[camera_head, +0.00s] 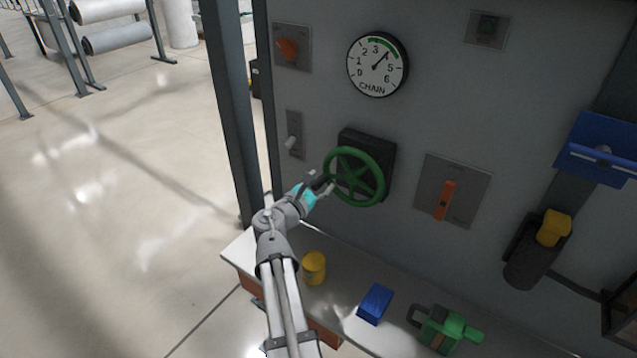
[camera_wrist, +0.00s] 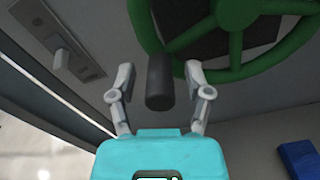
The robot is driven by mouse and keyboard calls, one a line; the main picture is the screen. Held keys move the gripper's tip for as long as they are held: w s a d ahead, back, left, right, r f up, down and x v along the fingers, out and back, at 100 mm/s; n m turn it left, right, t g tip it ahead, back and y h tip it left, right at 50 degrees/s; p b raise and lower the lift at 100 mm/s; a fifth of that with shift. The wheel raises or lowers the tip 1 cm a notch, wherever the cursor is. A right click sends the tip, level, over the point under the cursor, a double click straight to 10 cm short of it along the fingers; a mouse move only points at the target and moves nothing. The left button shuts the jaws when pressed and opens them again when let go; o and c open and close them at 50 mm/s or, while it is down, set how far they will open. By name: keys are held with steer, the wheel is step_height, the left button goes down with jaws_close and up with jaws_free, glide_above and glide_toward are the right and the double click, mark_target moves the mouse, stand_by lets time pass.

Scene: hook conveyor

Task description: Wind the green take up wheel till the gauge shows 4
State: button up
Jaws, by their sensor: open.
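The green take up wheel (camera_head: 381,187) is mounted on a dark block on the grey panel. In the wrist view the wheel's rim (camera_wrist: 282,53) and spokes fill the top. Its dark handle (camera_wrist: 160,82) stands out from the rim. My gripper (camera_head: 326,184) is at the wheel's left side. In the wrist view my gripper (camera_wrist: 159,70) is open, with a finger on each side of the handle and visible gaps. The CHAIN gauge (camera_head: 364,78) is above the wheel. Its needle points up and right, between 3 and 5, near the green band's right end; the 4 is not readable.
An orange knob (camera_head: 288,48) and a small lever (camera_head: 291,143) are on the panel's left. An orange handle (camera_head: 445,200) is right of the wheel. The shelf below holds a yellow can (camera_head: 314,267), a blue box (camera_head: 375,304) and a green tool (camera_head: 448,330). A dark post (camera_head: 231,110) stands left.

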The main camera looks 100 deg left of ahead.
steer(key=shift+d, duration=0.1)
steer(key=v, duration=1.1)
steer(key=shift+s+d, duration=0.2)
steer(key=shift+d, duration=0.1)
steer(key=shift+s, duration=0.1)
stand_by(0.5)
